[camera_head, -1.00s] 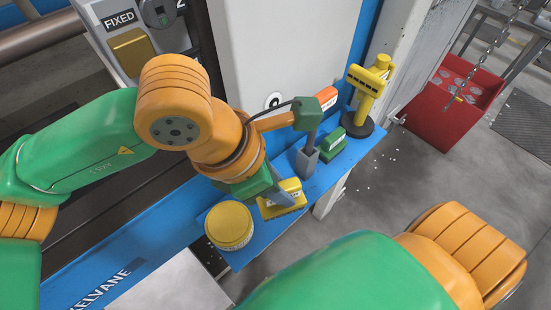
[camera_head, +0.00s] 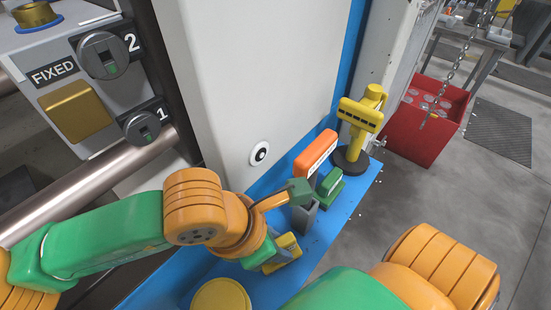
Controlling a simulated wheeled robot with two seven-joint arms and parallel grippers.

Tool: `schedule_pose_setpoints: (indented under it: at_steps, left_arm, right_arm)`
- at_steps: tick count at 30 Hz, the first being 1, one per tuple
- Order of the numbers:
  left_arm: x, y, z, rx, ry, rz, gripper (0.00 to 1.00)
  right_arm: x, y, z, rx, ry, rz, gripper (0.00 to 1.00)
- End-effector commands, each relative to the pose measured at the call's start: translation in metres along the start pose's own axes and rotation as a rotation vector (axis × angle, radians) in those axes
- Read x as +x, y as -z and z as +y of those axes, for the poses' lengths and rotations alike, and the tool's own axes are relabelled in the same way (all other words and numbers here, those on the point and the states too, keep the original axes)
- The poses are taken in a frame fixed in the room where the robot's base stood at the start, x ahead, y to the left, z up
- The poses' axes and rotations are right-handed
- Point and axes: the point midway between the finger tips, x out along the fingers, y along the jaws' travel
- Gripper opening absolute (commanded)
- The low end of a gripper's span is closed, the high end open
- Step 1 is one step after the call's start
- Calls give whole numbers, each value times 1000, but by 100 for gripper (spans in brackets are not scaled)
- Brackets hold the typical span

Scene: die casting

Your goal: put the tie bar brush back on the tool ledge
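The blue tool ledge (camera_head: 352,193) runs along the front of the machine. My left gripper (camera_head: 285,230) is low over its near part, with two grey fingers spread apart. A yellow piece (camera_head: 287,248) shows between and behind the fingers, partly covered. An orange bar with a white label (camera_head: 317,153) and a green labelled block (camera_head: 330,182) are just beyond the gripper. I cannot tell for sure which of these labelled pieces is the tie bar brush. The fingers do not visibly close on anything. My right gripper is out of view; only my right arm shows at the bottom.
A yellow tool on a round black base (camera_head: 358,125) stands at the ledge's far end. A yellow round tin (camera_head: 222,296) is at the near end. A pale machine panel (camera_head: 240,80) rises behind. A red bin (camera_head: 425,120) stands on the floor to the right.

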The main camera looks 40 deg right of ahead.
Motion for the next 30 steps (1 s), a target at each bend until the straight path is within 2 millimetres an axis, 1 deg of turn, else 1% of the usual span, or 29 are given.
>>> schedule_pose_setpoints:
  at_steps: [1, 2, 10, 13, 14, 17, 24, 27, 30]
  left_arm:
    - [0, 0, 0, 0, 0, 0, 49]
    - [0, 0, 0, 0, 0, 0, 57]
    - [-1, 0, 0, 0, 0, 0, 57]
    - [-7, -3, 0, 0, 1, 1, 57]
    - [-8, -2, 0, 0, -1, 0, 57]
    - [-24, 0, 2, 0, -6, -1, 57]
    - [-88, -1, 1, -1, -6, -2, 57]
    - [-108, -1, 1, -1, -4, -1, 57]
    - [-120, -1, 0, 0, -2, 0, 57]
  right_arm:
    - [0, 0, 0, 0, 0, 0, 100]
    - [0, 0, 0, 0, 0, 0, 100]
    - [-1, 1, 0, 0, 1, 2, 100]
    - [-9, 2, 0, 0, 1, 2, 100]
    - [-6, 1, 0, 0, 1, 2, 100]
    - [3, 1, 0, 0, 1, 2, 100]
    - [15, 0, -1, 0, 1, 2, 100]
    - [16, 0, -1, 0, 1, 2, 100]
    - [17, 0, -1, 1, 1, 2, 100]
